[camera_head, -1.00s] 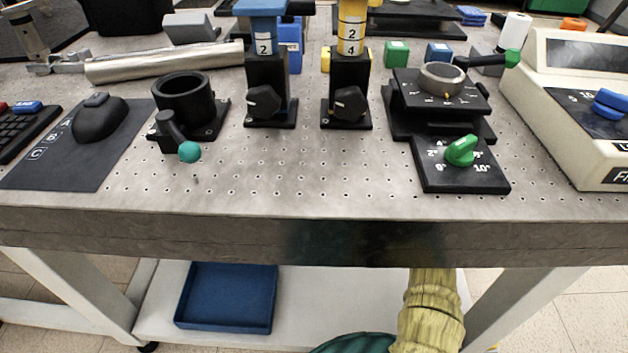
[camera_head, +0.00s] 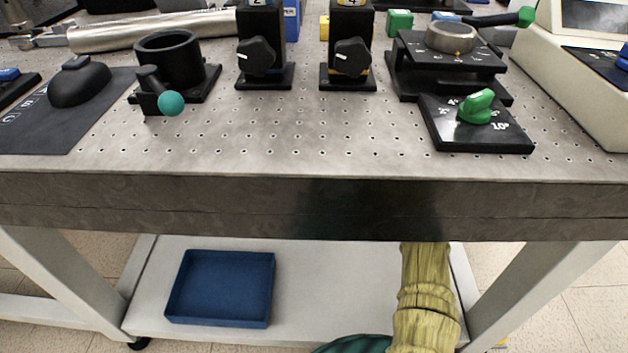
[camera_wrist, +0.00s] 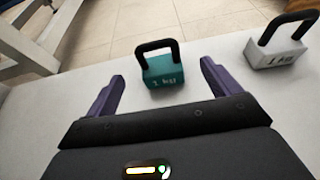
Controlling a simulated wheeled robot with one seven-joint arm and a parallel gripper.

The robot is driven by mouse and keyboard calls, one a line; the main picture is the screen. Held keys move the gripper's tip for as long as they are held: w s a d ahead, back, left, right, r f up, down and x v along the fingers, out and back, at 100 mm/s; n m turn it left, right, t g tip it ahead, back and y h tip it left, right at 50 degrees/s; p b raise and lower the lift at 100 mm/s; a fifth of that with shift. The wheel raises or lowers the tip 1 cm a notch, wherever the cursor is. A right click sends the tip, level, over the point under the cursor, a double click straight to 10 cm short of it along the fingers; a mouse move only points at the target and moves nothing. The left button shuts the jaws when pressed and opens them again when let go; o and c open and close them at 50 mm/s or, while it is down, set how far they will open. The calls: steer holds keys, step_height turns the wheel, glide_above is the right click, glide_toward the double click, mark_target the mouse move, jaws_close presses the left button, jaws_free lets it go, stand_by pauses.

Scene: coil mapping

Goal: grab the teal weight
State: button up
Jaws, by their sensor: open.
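The teal weight (camera_wrist: 164,70) is a block marked 1 kg with a black loop handle, standing upright on a pale surface in the wrist view. My gripper (camera_wrist: 161,77) has its two purple fingers spread wide, one on either side of the picture. The weight shows between and a little beyond the fingertips, with nothing held. I cannot tell the exact gap. In the head view the gripper and the weight are not clearly seen.
A white weight (camera_wrist: 275,50) with a black handle stands to the right of the teal one. In the head view, a blue tray (camera_head: 220,322) lies on the shelf under the perforated bench (camera_head: 300,150). White bench legs (camera_head: 545,290) stand at both sides.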

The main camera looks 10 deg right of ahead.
steer(key=shift+b+x, duration=0.35)
steer(key=shift+x, duration=0.75)
steer(key=shift+f, duration=0.1)
steer(key=w+f+b, duration=0.1)
steer(key=w+b, duration=0.1)
steer(key=b, duration=0.1)
steer(key=shift+w+d+f, duration=0.1)
steer(key=shift+w+f, duration=0.1)
steer(key=shift+f, duration=0.2)
steer(key=shift+b+x, duration=1)
steer(key=shift+x, duration=0.1)
steer(key=shift+w+d+r, duration=0.1)
steer(key=shift+d+r, duration=0.1)
steer(key=shift+r, duration=0.05)
steer(key=shift+a, duration=0.1)
